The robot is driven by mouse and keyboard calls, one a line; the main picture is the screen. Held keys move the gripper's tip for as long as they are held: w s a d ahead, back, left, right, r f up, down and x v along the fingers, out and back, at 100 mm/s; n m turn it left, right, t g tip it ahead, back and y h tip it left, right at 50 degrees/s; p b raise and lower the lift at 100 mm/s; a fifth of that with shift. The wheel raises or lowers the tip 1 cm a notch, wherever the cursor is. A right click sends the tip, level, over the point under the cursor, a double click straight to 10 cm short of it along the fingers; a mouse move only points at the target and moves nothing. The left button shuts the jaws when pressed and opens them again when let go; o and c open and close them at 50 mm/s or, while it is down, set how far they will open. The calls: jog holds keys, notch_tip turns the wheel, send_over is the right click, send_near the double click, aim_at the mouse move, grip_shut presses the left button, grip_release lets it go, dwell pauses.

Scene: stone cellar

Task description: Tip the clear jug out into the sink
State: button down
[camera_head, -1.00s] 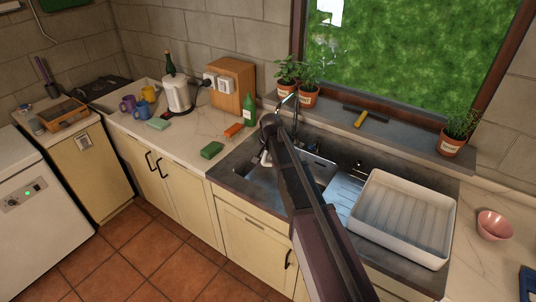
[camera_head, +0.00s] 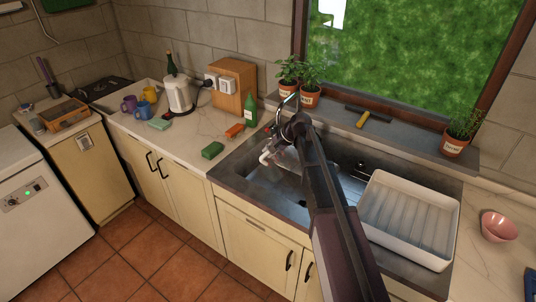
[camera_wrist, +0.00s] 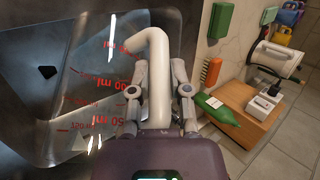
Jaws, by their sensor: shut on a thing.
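The clear jug (camera_wrist: 105,75) with red measuring marks fills the left-middle of the wrist view, see-through against the steel. Its white handle (camera_wrist: 153,62) is between my gripper's fingers (camera_wrist: 160,72), which are shut on it. In the head view my gripper (camera_head: 279,142) is over the left part of the sink (camera_head: 258,183), below the tap (camera_head: 291,99). The jug (camera_head: 287,158) hangs tilted there, partly hidden by my arm. I cannot tell whether any liquid is in it or flowing out.
A white dish rack (camera_head: 408,262) stands on the drainer to the right. A green sponge (camera_head: 212,150), orange brush (camera_head: 234,130) and green bottle (camera_head: 250,110) are on the counter left of the sink. Potted plants (camera_head: 310,94) stand on the sill behind the tap.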

aim_at(286, 149)
jog(key=shift+w+d+y+b, duration=0.15)
jog(key=shift+d+y+b, duration=0.35)
jog(key=shift+y, duration=0.2)
jog(key=shift+w+d+m+y+b, duration=0.15)
jog(key=shift+d+m+y+b, duration=0.25)
jog(key=shift+d+y+b, duration=0.7)
jog(key=shift+a+g, duration=0.2)
jog(key=shift+g, duration=0.1)
jog(key=shift+d+f+b, duration=0.1)
jog(key=shift+d+b, duration=0.1)
jog(key=shift+b, duration=0.4)
jog(key=shift+d+y+b, duration=0.2)
jog(key=shift+y+b, duration=0.1)
jog(key=shift+y, duration=0.1)
jog(key=shift+w+d, duration=0.1)
jog(key=shift+d, duration=0.1)
jog(key=shift+d+f+y+b, duration=0.1)
jog(key=shift+y+b, duration=0.2)
jog(key=shift+b, duration=0.2)
jog(key=shift+w+d+f+m+y+b, duration=0.1)
jog(key=shift+d+f+m+y+b, duration=0.1)
jog(key=shift+d+m+y+b, duration=0.3)
